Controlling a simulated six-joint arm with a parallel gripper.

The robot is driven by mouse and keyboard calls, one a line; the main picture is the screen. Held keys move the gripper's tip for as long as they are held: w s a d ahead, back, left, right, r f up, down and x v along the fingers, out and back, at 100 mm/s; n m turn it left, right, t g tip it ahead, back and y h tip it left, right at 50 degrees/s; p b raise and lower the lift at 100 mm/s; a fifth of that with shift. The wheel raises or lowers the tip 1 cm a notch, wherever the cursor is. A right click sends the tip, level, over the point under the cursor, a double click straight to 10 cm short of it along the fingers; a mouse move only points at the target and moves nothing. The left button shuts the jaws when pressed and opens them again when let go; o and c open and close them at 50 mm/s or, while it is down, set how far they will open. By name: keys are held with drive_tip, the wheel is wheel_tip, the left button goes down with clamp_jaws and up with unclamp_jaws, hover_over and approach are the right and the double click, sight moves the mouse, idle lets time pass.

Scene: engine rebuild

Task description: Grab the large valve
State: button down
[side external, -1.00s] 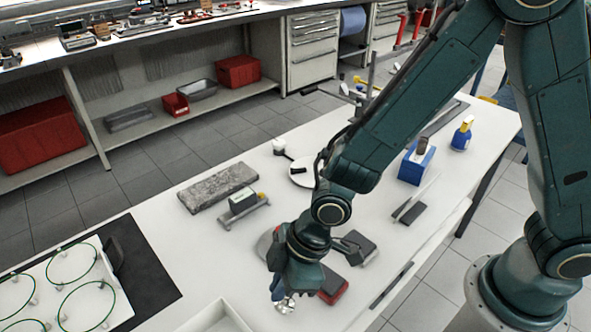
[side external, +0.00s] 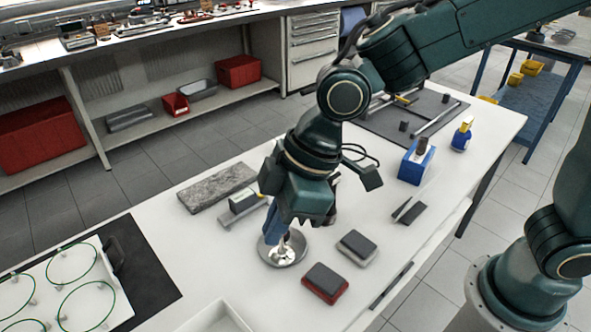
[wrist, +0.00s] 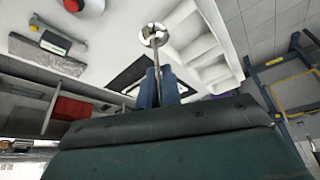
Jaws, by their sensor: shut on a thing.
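My gripper (side external: 278,232) points down over the white table, its blue fingers shut on the stem of the metal valve. The wrist view shows the fingers (wrist: 160,85) closed around the thin stem of the large valve (wrist: 160,55), with a shiny round shape at its far end. In the side view a round silver disc or dish (side external: 283,260) sits directly beneath the fingertips. The fingers partly hide it. I cannot tell whether the valve touches it or stands above it.
A red-based block (side external: 325,283) and a grey block (side external: 356,247) lie to the right. A grey stone slab (side external: 216,187) lies behind left. A blue box (side external: 416,165) and a blue bottle (side external: 462,136) stand farther right.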

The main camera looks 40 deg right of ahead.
drive_tip(key=shift+r, duration=0.35)
idle(0.4)
